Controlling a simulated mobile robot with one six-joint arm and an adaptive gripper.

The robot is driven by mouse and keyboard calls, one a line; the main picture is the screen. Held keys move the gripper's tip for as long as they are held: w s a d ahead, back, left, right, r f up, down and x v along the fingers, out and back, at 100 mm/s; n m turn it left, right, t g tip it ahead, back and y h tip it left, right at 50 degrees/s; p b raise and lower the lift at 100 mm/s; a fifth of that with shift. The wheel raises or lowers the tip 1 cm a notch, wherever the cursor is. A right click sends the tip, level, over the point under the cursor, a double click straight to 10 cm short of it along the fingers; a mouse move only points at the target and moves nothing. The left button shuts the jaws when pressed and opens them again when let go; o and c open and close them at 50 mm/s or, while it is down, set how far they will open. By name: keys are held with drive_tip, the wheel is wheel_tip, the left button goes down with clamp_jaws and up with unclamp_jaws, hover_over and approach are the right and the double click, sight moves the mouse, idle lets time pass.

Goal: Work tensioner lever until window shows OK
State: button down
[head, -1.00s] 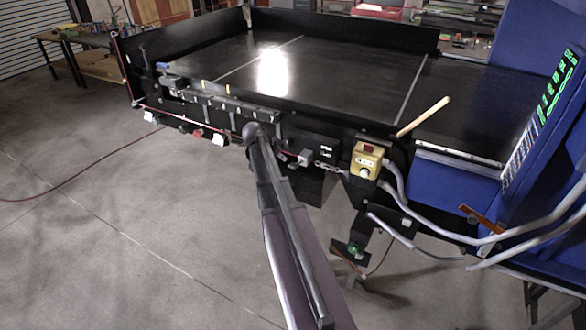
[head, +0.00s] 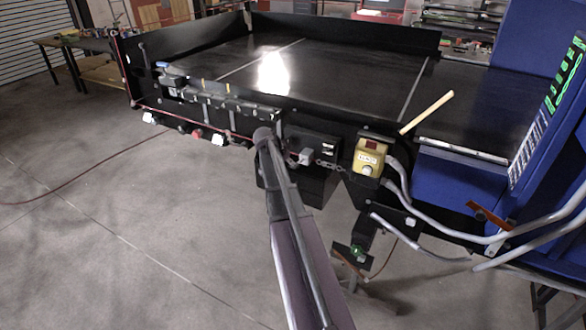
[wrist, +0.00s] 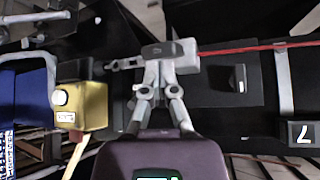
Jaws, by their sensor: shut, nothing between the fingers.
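A pale, stick-like lever (head: 427,112) slants up from the conveyor side, above the yellow box; its lower part shows in the wrist view (wrist: 74,161). A small dark panel (head: 327,150) with pale marks sits on the side, too small to read; I cannot tell if it is the window. My gripper is mostly hidden behind my arm in the head view. In the wrist view my gripper (wrist: 160,76) is shut and empty, its fingertips close to the grey block (wrist: 187,55). I cannot tell whether they touch. The pale lever is well apart from it.
A yellow box (head: 369,157) with a white button and grey conduits stands right of my arm. The black conveyor bed (head: 330,80) lies behind. A red cord (wrist: 250,48) runs near the fingers. Open floor (head: 110,230) lies at left.

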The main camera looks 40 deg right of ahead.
drive_tip(key=shift+w+d+f, duration=0.1)
drive_tip(key=shift+d+f, duration=0.05)
drive_tip(key=shift+d, duration=0.15)
drive_tip(key=shift+a, duration=0.15)
wheel_tip(320, 180, down, 4)
drive_tip(key=b, duration=0.4)
drive_tip(key=shift+f, duration=0.15)
drive_tip(key=shift+a, duration=0.1)
drive_tip(key=a, duration=0.1)
drive_tip(key=a+r, duration=0.1)
drive_tip(key=shift+a+p, duration=0.3)
drive_tip(key=shift+a, duration=0.1)
idle(0.9)
